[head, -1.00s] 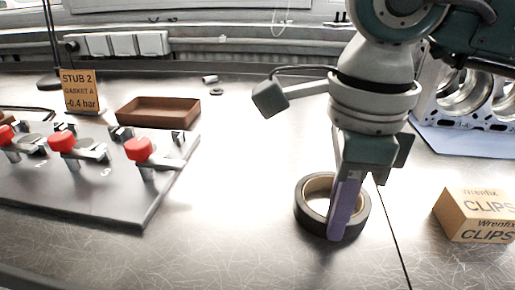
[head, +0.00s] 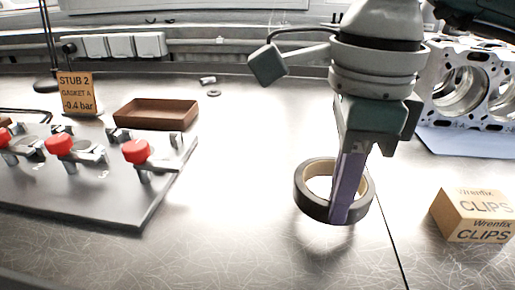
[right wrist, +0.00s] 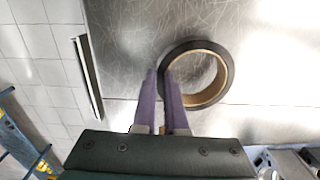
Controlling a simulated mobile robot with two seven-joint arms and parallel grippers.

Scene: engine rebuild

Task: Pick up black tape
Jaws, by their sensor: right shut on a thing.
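The black tape (head: 308,203) is a dark roll with a tan inner core. In the head view it hangs slightly above the metal bench at the middle right, with a shadow below it. My right gripper (head: 341,212) points down and is shut on the roll's wall, one purple finger in front of it. In the right wrist view the roll (right wrist: 227,72) shows to the right of the fingertips, and the gripper (right wrist: 160,78) pinches its left side. My left gripper is not in view.
A cardboard clips box (head: 472,214) stands to the right. A grey plate (head: 120,205) with red-knobbed valves lies at left. A brown tray (head: 157,115), a sign (head: 77,93) and an engine block (head: 470,88) stand farther back. The bench between plate and tape is clear.

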